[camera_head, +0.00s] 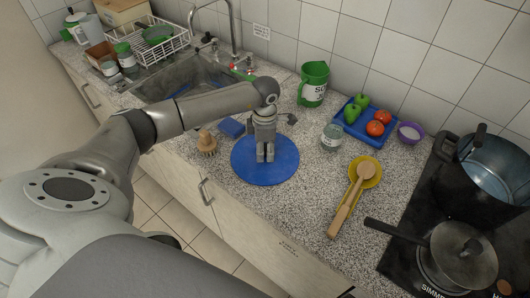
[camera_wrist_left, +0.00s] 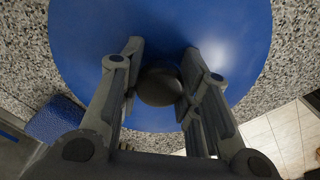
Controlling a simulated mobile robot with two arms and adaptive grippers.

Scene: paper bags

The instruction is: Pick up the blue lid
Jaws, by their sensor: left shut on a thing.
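The blue lid (camera_head: 285,165) is a wide round disc over the speckled counter, near its front edge. In the left wrist view the lid (camera_wrist_left: 225,45) fills much of the picture, with a round dark knob (camera_wrist_left: 160,85) at its middle. My left gripper (camera_head: 264,158) points straight down over the lid's middle. Its fingers (camera_wrist_left: 160,70) stand on both sides of the knob and are shut on it. The lid looks level; I cannot tell whether it rests on the counter or is slightly raised. My right gripper is not in view.
A blue sponge (camera_head: 231,127) and a wooden brush (camera_head: 207,143) lie left of the lid. A glass jar (camera_head: 331,137), wooden spoon (camera_head: 350,200), green pitcher (camera_head: 313,84) and blue tray (camera_head: 353,130) stand to the right. Pots (camera_head: 480,190) occupy the stove.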

